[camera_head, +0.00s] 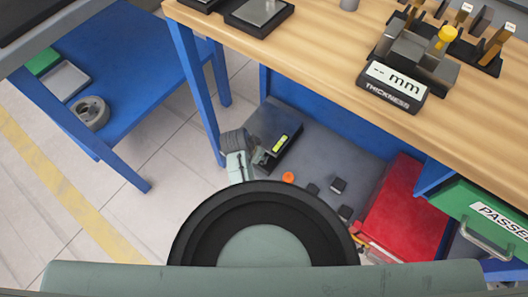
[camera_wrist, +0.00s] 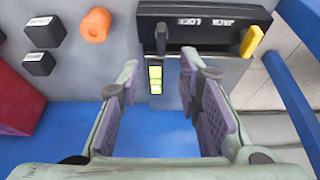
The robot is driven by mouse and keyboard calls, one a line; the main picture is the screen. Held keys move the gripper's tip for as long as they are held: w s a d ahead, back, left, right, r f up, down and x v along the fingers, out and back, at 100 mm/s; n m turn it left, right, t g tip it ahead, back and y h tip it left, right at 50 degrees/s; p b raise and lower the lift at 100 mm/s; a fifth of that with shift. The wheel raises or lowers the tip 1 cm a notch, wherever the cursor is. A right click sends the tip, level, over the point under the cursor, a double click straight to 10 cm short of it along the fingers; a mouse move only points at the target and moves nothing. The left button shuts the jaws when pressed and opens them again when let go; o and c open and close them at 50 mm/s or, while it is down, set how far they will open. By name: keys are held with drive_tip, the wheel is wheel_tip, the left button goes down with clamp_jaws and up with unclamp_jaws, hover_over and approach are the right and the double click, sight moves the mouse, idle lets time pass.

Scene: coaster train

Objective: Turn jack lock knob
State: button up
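A black panel lettered "JACK LOCK" (camera_wrist: 205,18) fills the upper middle of the wrist view. A dark upright knob (camera_wrist: 161,39) sticks out at its left end. A yellow-green indicator (camera_wrist: 155,78) lies below the left knob. My gripper (camera_wrist: 158,74) is open and empty, its fingers either side of the indicator and short of the left knob. In the head view, the black unit with the yellow-green strip (camera_head: 279,143) sits beside my gripper (camera_head: 238,160), under the bench; the fingertips are unclear there.
An orange button (camera_wrist: 96,25) and several black blocks (camera_wrist: 45,32) lie left of the panel. A red panel (camera_head: 398,205) is farther right in the head view. The wooden bench (camera_head: 320,50) overhangs, and a blue leg (camera_head: 194,85) stands close to my gripper.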

drive_tip(key=x, duration=1)
drive_tip(key=shift+r, duration=0.1)
drive_tip(key=shift+c, duration=0.3)
clamp_jaws()
